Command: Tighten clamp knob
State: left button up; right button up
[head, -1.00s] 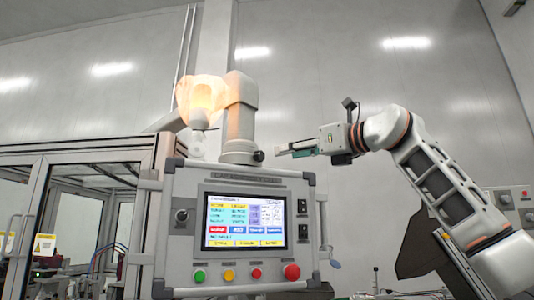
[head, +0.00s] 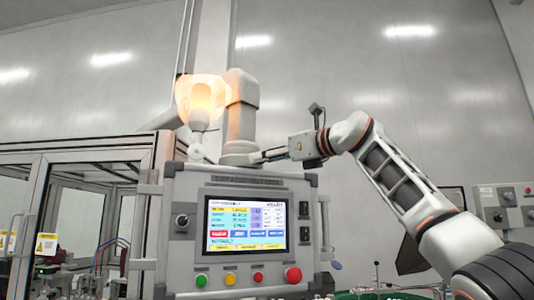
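The clamp knob (head: 256,158) is a small dark knob on the right side of the grey-white collar (head: 238,152) at the foot of the post above the control panel. My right gripper (head: 262,155) reaches in from the right, with its fingertips at the knob and partly covering it. The view is too small to tell whether the fingers are open or closed on the knob. My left gripper is not in view.
The control panel (head: 178,265) with a lit screen (head: 246,224) and coloured buttons stands just below my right gripper. A glowing lamp (head: 202,98) is left of the post. A framed glass enclosure (head: 75,157) fills the left side.

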jog(key=shift+c, duration=0.3)
jog(key=c, duration=1)
jog(key=shift+c, duration=0.2)
jog(key=shift+m, duration=2.1)
jog(key=o, duration=1.1)
jog(key=v, duration=1.2)
